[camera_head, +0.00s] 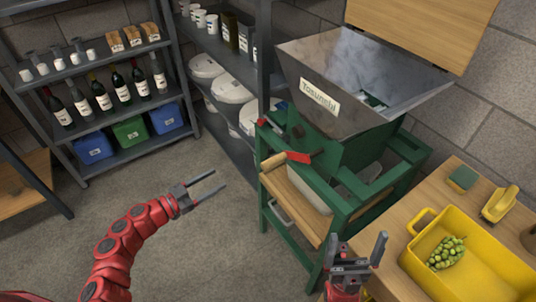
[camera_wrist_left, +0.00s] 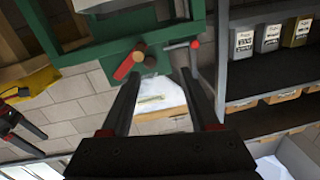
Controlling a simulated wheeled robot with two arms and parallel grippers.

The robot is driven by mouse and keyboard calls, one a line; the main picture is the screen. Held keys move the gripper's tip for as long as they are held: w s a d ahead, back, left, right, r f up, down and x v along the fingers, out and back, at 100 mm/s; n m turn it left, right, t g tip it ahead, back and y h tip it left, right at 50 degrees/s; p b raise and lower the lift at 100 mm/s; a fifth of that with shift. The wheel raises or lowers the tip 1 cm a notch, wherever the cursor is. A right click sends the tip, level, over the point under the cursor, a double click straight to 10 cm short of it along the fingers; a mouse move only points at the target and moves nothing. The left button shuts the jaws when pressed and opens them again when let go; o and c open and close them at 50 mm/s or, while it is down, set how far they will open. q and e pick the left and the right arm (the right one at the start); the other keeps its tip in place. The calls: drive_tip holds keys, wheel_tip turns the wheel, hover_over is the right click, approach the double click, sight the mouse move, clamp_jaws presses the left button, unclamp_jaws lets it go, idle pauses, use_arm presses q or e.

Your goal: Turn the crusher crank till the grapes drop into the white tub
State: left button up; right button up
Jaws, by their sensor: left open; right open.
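The crusher has a grey metal hopper (camera_head: 345,75) on a green frame (camera_head: 345,165). Its crank (camera_head: 299,157) has a red arm and a wooden grip (camera_head: 273,162) pointing left; the crank (camera_wrist_left: 124,68) also shows in the left wrist view. The white tub (camera_head: 312,192) stands under the hopper, partly hidden by the frame. Green grapes (camera_head: 446,253) lie in a yellow crate (camera_head: 480,270). My left gripper (camera_head: 207,188) is open and empty, left of the grip and apart from it. My right gripper (camera_head: 357,248) is open and empty, in front of the crusher's lower right.
A wooden table (camera_head: 440,195) at right holds the crate, a yellow brush-like item (camera_head: 499,204) and a green block (camera_head: 462,178). Shelves (camera_head: 120,125) with bottles and bins stand at back left. The grey floor (camera_head: 190,250) around my left gripper is clear.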

use_arm(q)
drive_tip(key=s+d+g+h, duration=0.1)
drive_tip(key=s+d, duration=0.1)
drive_tip(key=d, duration=0.1)
drive_tip(key=n+p, duration=0.1)
approach(285, 155)
drive_tip(key=x, duration=0.5)
drive_tip(key=shift+w+f, duration=0.45)
drive_tip(key=shift+a, duration=0.1)
clamp_jaws()
idle(0.8)
